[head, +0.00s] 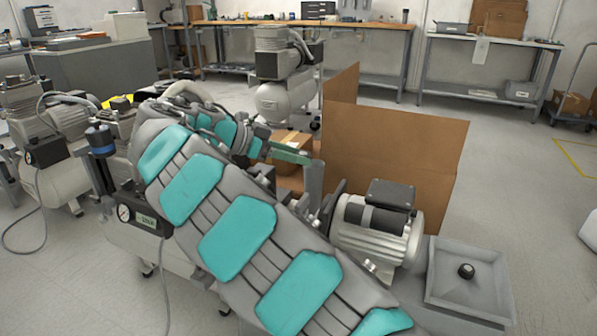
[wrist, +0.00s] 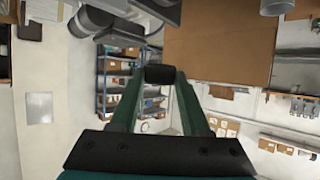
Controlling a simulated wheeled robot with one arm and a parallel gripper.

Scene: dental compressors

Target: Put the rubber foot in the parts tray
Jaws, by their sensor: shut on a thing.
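My gripper (head: 300,157) is shut, its green fingers seen side-on beyond my grey and teal arm in the head view. In the wrist view my gripper (wrist: 158,76) has its two fingers closed on the rubber foot (wrist: 160,75), a short black cylinder held at the fingertips. In the head view the foot is too small to make out. The parts tray (head: 447,292), a square grey tray, is at the lower right of the head view, well apart from my gripper. A small black round piece (head: 466,270) lies in it.
A compressor with a silver motor (head: 378,225) stands just left of the tray. A brown cardboard panel (head: 395,150) rises behind it. Other compressors (head: 62,150) stand at the left, with hoses. Workbenches (head: 490,38) line the back wall.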

